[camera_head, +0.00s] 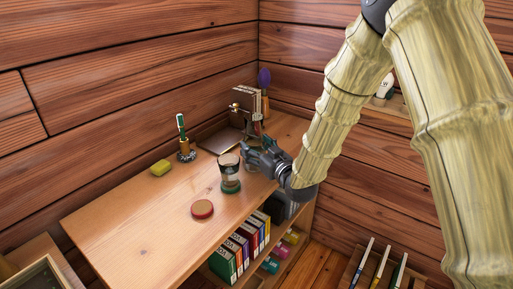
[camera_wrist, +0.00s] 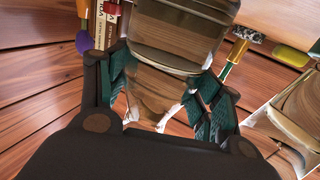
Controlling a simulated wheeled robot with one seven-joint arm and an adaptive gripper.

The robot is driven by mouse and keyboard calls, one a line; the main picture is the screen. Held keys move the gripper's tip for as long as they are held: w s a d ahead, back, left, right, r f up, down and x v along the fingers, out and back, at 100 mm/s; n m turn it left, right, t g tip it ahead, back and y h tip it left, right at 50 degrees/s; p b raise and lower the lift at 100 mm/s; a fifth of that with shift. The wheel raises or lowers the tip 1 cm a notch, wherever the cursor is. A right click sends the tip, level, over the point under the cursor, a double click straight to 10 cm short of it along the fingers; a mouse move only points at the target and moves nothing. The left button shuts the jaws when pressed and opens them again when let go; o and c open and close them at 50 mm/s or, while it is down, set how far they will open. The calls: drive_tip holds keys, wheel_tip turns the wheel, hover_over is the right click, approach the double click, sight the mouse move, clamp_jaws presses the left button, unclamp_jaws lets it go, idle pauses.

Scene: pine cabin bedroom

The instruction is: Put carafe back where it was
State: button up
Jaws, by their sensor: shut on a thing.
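The carafe (camera_head: 229,170) is a clear glass vessel with a dark rim, upright over the middle of the wooden desk. A green band shows at its foot; I cannot tell whether this is part of it or a coaster, or whether the foot touches the desk. My gripper (camera_head: 247,154) comes in from the right and is shut on the carafe. In the wrist view, the clear glass of the carafe (camera_wrist: 172,42) lies between the two green-padded fingers of my gripper (camera_wrist: 161,90).
A round red-rimmed disc (camera_head: 202,208) lies in front of the carafe. A yellow sponge (camera_head: 160,167) and a pen holder (camera_head: 187,154) stand behind left, books (camera_head: 246,102) at the back. The desk's front left (camera_head: 130,235) is clear. Books (camera_head: 238,250) fill a shelf below.

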drive_tip(key=shift+r, duration=0.15)
drive_tip(key=o, duration=1.5)
drive_tip(key=shift+f, duration=0.2)
drive_tip(key=shift+o, duration=0.2)
drive_tip(key=shift+r, duration=0.2)
drive_tip(key=v, duration=1.2)
drive_tip(key=shift+s, duration=0.1)
